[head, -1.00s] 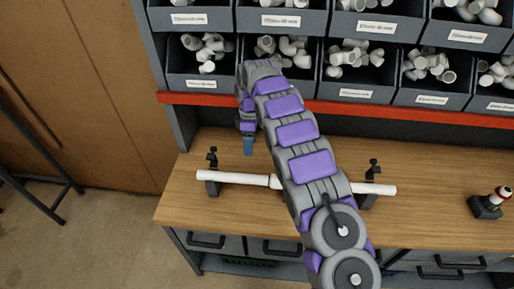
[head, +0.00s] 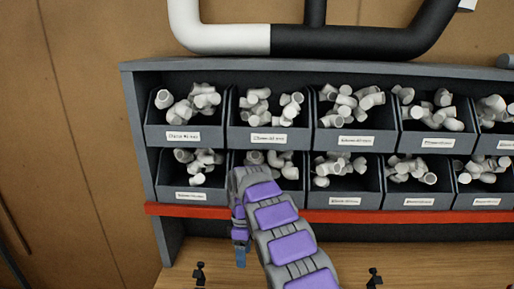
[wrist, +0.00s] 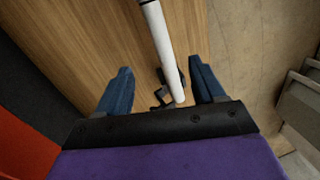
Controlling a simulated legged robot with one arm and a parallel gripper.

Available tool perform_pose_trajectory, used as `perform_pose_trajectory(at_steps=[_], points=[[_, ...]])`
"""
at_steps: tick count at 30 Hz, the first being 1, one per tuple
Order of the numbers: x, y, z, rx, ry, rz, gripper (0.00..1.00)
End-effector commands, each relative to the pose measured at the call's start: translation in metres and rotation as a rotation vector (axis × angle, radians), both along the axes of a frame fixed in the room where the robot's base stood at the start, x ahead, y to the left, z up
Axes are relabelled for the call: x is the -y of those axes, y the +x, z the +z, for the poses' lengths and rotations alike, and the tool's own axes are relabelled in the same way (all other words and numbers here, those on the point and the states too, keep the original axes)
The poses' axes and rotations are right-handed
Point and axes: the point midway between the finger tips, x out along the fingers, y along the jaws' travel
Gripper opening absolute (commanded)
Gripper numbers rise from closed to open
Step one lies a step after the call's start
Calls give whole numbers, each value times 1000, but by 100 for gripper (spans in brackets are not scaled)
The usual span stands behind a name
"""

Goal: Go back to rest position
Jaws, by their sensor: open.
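My gripper (head: 241,255) hangs at the end of my purple and grey arm, over the back of the wooden workbench (head: 430,262). In the wrist view my gripper (wrist: 160,88) has its two blue fingers wide apart. A white pipe (wrist: 163,45) shows beyond and between the fingers, with its end near a black clamp (wrist: 166,84). I see no contact between the fingers and the pipe. In the head view the pipe is out of the picture, and only the tops of two black clamps (head: 199,274) (head: 374,278) show at the lower edge.
Grey bins (head: 258,137) of white pipe fittings stand in two rows behind the bench, above a red strip (head: 400,216). My arm overlaps a lower bin. A white and black pipe (head: 230,40) runs along the wall above. Floor (wrist: 245,50) shows beyond the bench edge.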

Motion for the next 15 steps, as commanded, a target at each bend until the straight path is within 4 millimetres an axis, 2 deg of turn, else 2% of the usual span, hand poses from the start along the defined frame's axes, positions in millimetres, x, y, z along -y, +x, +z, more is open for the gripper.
perform_pose_trajectory(at_steps=[6, 11, 15], points=[[51, -31, 31, 17, -60, -212, 68], [81, -60, 49, 30, -97, -365, 68], [101, -92, 62, 38, -127, -496, 68]])
